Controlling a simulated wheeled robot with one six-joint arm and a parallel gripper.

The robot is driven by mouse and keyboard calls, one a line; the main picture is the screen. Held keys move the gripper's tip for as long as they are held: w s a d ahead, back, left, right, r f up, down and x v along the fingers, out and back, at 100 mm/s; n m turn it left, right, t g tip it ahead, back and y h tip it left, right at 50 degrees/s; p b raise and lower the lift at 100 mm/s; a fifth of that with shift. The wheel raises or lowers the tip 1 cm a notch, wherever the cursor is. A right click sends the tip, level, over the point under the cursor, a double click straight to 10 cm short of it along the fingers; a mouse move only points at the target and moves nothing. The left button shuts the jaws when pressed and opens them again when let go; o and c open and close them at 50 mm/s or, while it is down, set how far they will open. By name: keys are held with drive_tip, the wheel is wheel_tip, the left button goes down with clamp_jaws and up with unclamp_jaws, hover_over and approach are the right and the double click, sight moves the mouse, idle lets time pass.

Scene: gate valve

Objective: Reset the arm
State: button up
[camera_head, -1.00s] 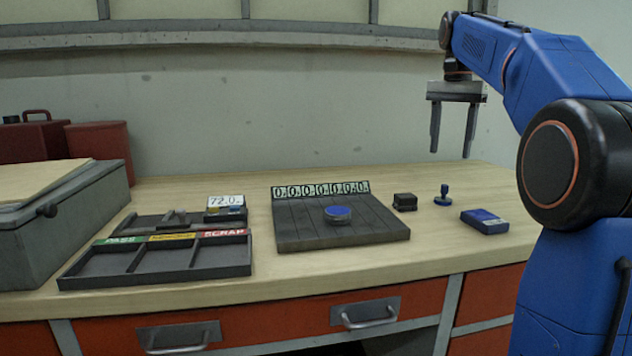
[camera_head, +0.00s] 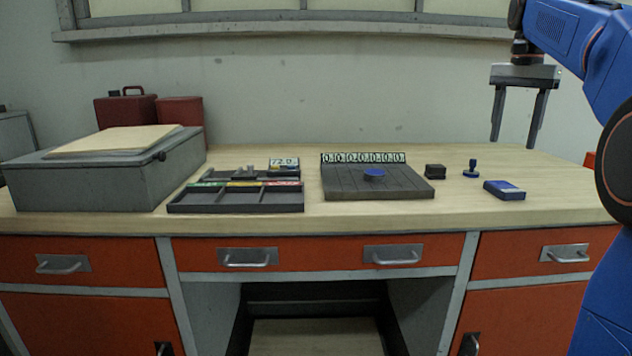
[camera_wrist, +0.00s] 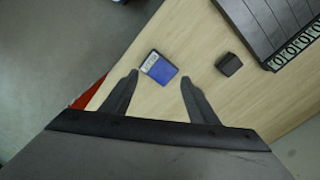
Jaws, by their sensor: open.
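My gripper (camera_head: 517,118) hangs fingers down at the upper right of the head view, above the right part of the wooden bench. Its two fingers are apart with nothing between them. In the wrist view my gripper (camera_wrist: 158,84) is also open, its fingers on either side of a blue box (camera_wrist: 160,68) that lies well below on the bench. The same blue box (camera_head: 504,190) lies near the bench's right front in the head view. My blue arm comes in from the right edge and bends down to the gripper.
A dark ribbed plate with a blue disc (camera_head: 375,174) lies mid-bench. A small black block (camera_head: 435,171) and a blue stamp (camera_head: 471,169) stand beside it. A sorting tray (camera_head: 236,207) and a large grey box (camera_head: 85,187) are left. Red cans (camera_head: 126,110) stand behind.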

drive_tip(key=s+a+f+n+t, duration=0.1)
drive_tip(key=s+a+f+n, duration=0.2)
drive_tip(key=s+a+f, duration=0.3)
drive_tip(key=s+a+f+n+t, duration=0.1)
drive_tip(key=s+a+f+n, duration=0.25)
drive_tip(key=s+f, duration=0.45)
drive_tip(key=s+a+f+n+t, duration=0.1)
drive_tip(key=s+a+f+n, duration=0.1)
drive_tip(key=s+f, duration=0.6)
drive_tip(key=s+a+f+n+t, duration=0.1)
drive_tip(key=s+a+f, duration=0.3)
drive_tip(key=s+f, duration=0.4)
wheel_tip(320, 180, down, 5)
drive_tip(key=shift+s+r+n+t, duration=0.1)
drive_tip(key=shift+s+n+t, duration=0.1)
drive_tip(key=shift+n+t, duration=0.4)
drive_tip(key=shift+c, duration=0.2)
